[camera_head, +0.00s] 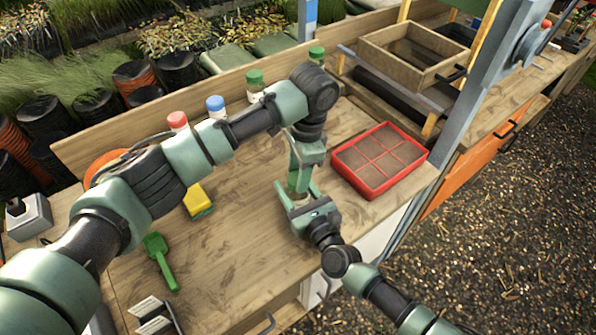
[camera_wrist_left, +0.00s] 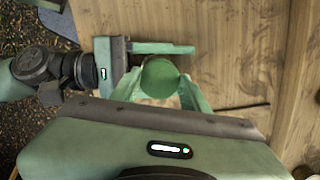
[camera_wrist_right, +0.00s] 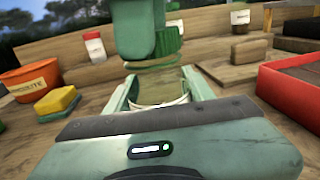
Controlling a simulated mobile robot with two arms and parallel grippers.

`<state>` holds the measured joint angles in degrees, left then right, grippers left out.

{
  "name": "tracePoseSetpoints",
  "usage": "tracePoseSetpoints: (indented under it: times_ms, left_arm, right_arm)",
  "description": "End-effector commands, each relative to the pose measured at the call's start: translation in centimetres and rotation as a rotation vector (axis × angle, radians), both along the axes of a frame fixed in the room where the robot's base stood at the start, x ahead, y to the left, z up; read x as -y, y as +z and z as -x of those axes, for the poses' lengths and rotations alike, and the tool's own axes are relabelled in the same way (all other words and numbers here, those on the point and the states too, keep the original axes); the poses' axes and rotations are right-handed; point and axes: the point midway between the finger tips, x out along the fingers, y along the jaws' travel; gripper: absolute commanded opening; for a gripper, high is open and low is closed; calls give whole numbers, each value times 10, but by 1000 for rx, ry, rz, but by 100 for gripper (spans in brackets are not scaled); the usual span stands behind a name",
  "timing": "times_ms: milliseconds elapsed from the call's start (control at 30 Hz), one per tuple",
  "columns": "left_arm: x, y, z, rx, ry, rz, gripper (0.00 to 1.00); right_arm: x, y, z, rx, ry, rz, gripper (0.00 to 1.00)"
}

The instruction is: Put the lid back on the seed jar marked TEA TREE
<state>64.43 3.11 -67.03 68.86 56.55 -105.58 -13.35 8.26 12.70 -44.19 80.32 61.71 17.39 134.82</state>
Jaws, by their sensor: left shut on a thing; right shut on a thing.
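My left gripper (camera_head: 300,176) reaches down from above and is shut on a round green lid (camera_wrist_left: 160,77), which fills the space between its fingers in the left wrist view. My right gripper (camera_head: 298,200) comes in from the front and is shut on a clear jar (camera_wrist_right: 160,90) with pale contents. The jar looks upright, straight below the left gripper.
Jars with red (camera_head: 177,122), blue (camera_head: 215,105) and green lids (camera_head: 255,78) stand along the bench's back. A red sectioned tray (camera_head: 380,160) is close on the right. A yellow sponge (camera_head: 197,201) and green scoop (camera_head: 159,260) lie left.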

Motion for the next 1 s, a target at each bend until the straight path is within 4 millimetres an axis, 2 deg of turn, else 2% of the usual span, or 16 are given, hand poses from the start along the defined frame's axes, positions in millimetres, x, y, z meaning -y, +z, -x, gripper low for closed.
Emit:
tracePoseSetpoints:
  times_ms: [100, 700, 867, 1000]
  left_arm:
    - [-1, 0, 0, 3, -313, -1, 8]
    - [-2, -1, 1, 0, -1869, -1, 8]
    - [-2, 0, 1, 0, -2152, -1, 8]
    - [-1, -1, 1, 0, -2138, 0, 8]
  right_arm:
    - [0, 0, 0, -1, 0, 0, 0]
    - [0, -1, 0, -1, 1, 0, 0]
    - [0, -1, 0, -1, 1, 0, 0]
    - [0, -1, 0, -2, 1, 1, 0]
